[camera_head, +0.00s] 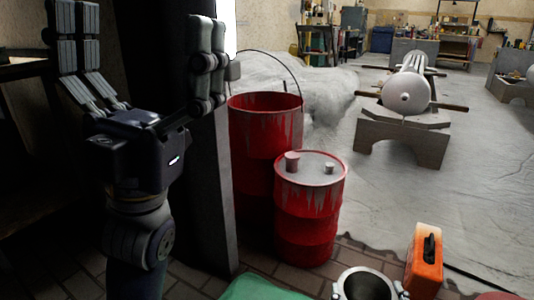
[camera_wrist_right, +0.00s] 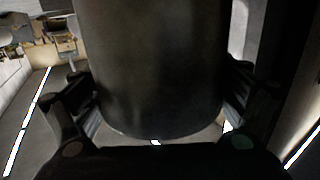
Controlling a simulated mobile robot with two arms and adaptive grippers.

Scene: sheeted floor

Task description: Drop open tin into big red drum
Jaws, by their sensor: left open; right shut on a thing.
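The big red drum (camera_head: 265,125), open at the top with a wire handle arching over it, stands near the middle of the head view. My left gripper (camera_head: 142,30) is open and empty at the upper left, fingers pointing up, left of the drum. In the right wrist view, my right gripper (camera_wrist_right: 157,105) is shut on a wide dark grey cylinder, the tin (camera_wrist_right: 150,60); its upper end is out of the picture. A round, open-topped metal container (camera_head: 364,285) is cut off by the head view's bottom edge; I cannot tell whether it is the same tin.
A smaller closed red drum (camera_head: 308,215) stands in front of the big one. A dark post (camera_head: 205,190) rises left of the drums. An orange case (camera_head: 425,260) and a green object (camera_head: 262,289) are at the front. Sheeted floor (camera_head: 470,190) is clear at right.

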